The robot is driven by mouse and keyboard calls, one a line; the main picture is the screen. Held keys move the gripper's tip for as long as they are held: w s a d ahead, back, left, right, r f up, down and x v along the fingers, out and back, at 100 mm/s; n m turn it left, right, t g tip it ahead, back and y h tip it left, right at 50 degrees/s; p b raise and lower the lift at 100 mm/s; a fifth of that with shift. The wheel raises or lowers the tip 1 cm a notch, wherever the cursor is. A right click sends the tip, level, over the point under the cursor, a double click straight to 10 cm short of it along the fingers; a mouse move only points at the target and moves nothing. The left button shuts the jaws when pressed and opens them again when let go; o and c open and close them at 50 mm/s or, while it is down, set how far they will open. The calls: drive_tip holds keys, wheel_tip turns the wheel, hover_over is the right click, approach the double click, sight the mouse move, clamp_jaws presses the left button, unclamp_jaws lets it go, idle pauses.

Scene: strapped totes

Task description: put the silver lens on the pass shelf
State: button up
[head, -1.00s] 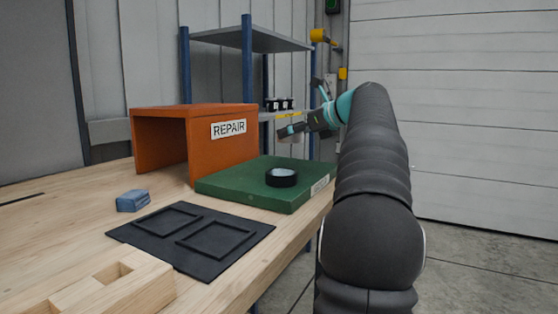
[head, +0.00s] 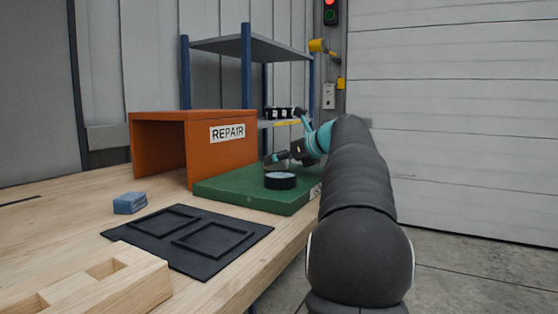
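A short black cylinder with a pale glassy top, a lens (head: 280,180), stands on the green platform (head: 235,190). No silver colour shows clearly on it. My gripper (head: 270,160) is just above and behind the lens, at its upper left in the head view. It seems apart from the lens. Its fingers are small and seen from the side, so I cannot tell whether they are open or shut. A shelf rack (head: 247,60) with blue posts stands behind. Several small dark items (head: 280,113) sit on its lower shelf, which has a yellow label. No shelf is clearly marked as pass.
An orange box marked REPAIR (head: 200,117) stands left of the platform. A black mat with two square frames (head: 190,240), a blue block (head: 130,203) and a wooden block with slots (head: 95,285) lie on the wooden bench (head: 60,222). A signal light (head: 330,12) shows red.

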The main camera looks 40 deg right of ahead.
drive_tip(key=shift+f, duration=0.1)
drive_tip(key=o, duration=1.3)
drive_tip(key=shift+s+r, duration=0.2)
drive_tip(key=shift+r, duration=0.05)
drive_tip(key=p+v, duration=0.1)
drive_tip(key=v, duration=1)
drive_tip(key=shift+s+d+r, duration=0.15)
drive_tip(key=shift+s, duration=0.15)
